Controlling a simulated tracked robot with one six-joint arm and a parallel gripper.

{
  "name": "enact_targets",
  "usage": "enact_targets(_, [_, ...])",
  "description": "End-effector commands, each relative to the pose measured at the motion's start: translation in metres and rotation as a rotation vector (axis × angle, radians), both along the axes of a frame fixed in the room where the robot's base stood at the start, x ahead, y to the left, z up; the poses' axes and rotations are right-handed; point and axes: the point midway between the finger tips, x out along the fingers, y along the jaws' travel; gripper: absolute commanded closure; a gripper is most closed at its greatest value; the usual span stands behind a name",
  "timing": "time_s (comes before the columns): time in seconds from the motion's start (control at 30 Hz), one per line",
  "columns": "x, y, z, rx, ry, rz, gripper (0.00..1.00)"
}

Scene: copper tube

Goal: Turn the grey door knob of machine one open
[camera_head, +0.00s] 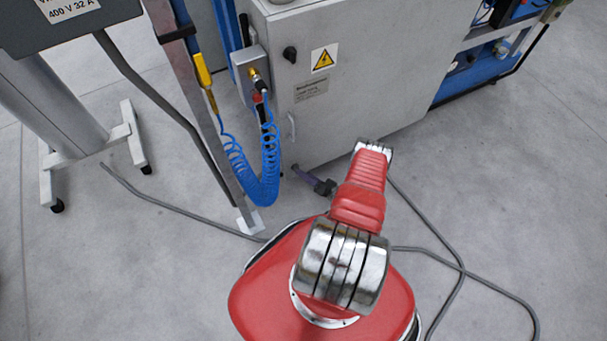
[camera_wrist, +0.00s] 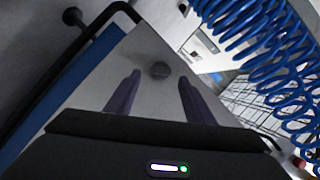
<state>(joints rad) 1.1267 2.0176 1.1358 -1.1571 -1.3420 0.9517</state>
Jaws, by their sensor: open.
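A round grey knob (camera_wrist: 159,70) shows in the wrist view on a pale panel, ahead of my gripper and between the lines of its fingers. My gripper (camera_wrist: 158,92) is open, with two purple fingers apart and nothing between them; whether they reach the knob's depth is unclear. In the head view my gripper (camera_head: 303,174) is low in front of the grey cabinet (camera_head: 375,85). That cabinet door has a black knob (camera_head: 290,54) high up and a pale handle (camera_head: 291,126). I cannot make out the round grey knob in the head view.
A blue coiled hose (camera_head: 268,165) hangs left of my gripper; it also fills the upper right of the wrist view (camera_wrist: 255,35). A post (camera_head: 205,110) stands left of it. Grey cables (camera_head: 440,245) lie on the floor. Floor at the right is otherwise clear.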

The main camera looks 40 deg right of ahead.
Motion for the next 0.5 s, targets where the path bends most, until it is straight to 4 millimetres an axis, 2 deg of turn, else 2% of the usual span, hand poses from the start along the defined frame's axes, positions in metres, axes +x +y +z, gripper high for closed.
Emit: enact_targets(0.5, [-0.068, -0.004, 0.016, 0.001, 0.0, -0.005, 0.52])
